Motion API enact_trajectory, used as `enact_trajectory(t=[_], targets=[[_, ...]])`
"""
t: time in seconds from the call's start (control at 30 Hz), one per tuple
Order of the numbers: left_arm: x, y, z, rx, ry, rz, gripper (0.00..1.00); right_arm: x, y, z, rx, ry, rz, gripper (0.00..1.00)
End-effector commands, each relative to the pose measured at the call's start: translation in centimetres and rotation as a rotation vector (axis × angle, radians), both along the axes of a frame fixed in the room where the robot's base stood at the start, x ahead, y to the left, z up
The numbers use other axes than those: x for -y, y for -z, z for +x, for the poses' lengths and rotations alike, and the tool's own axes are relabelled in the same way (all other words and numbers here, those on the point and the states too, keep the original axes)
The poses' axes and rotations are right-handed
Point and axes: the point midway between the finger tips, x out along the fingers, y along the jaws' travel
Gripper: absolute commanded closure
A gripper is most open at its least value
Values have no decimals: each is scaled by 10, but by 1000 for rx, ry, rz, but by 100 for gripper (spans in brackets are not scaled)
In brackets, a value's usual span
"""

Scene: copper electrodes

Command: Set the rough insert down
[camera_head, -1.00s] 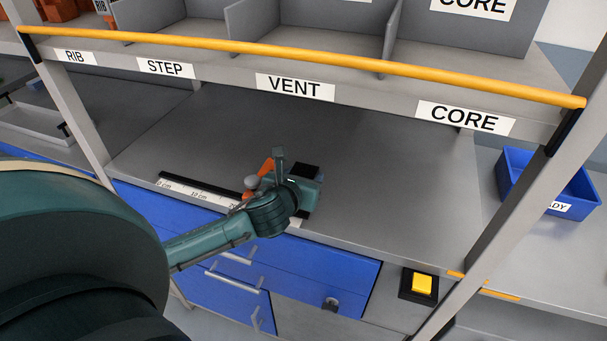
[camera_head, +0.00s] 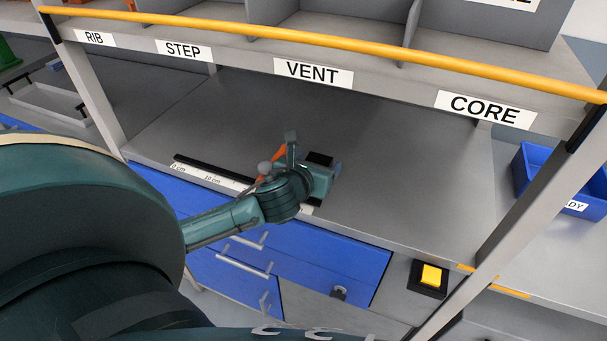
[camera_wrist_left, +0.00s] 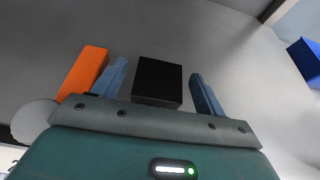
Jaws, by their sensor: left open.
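A dark, nearly black block, which I take to be the rough insert (camera_wrist_left: 157,80), sits between the two fingers of my left gripper (camera_wrist_left: 160,72) in the left wrist view. A gap shows on each side of it, so the fingers are open and apart from it. The block looks to rest on the grey bench; its underside is hidden. My right gripper is not in view.
An orange piece (camera_wrist_left: 83,72) stands close beside the left finger, with a grey round part (camera_wrist_left: 36,118) near it. A ruler strip (camera_head: 212,178) lies along the front edge. The bench (camera_head: 410,180) is clear behind and right. A labelled shelf rail (camera_head: 330,49) crosses above.

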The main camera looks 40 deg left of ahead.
Motion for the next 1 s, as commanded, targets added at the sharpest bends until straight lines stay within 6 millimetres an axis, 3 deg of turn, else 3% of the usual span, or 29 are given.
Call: enact_trajectory(t=[0.3,0.5,1.0], targets=[[16,-26,-65,-3,4,2,27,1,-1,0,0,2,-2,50],[22,-37,-91,-2,1,1,27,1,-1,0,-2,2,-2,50],[23,-41,-98,-1,0,0,27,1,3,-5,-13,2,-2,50]])
